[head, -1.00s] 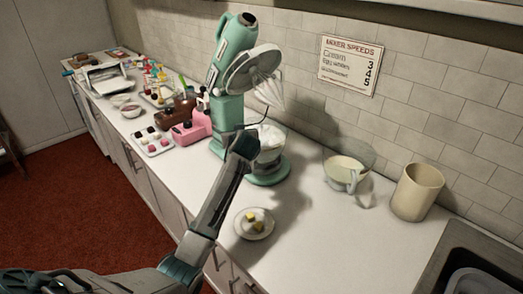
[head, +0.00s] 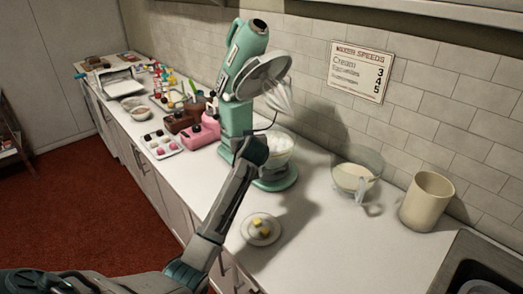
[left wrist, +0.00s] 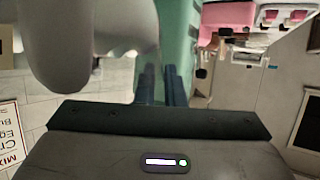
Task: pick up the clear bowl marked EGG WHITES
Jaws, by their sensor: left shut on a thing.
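A clear bowl (head: 281,148) with white, foamy contents stands at the teal mixer (head: 238,115), under its raised whisk. I cannot read a label on it. My left gripper (head: 257,143) is at the bowl's left side, beside the mixer column. In the left wrist view, its two dark fingers (left wrist: 161,86) are close together in front of the teal column, shut on what appears to be the bowl's edge. My wrist hides the contact in the head view. A second clear bowl (head: 357,172), with cream-coloured contents and a handle, stands apart to the right. My right gripper is not in view.
A beige canister (head: 427,202) and a sink (head: 478,272) are at the right. A small plate (head: 261,229) with yellow pieces is in front. A pink item (head: 199,133) and a sweets tray (head: 161,145) are left. Counter between plate and canister is clear.

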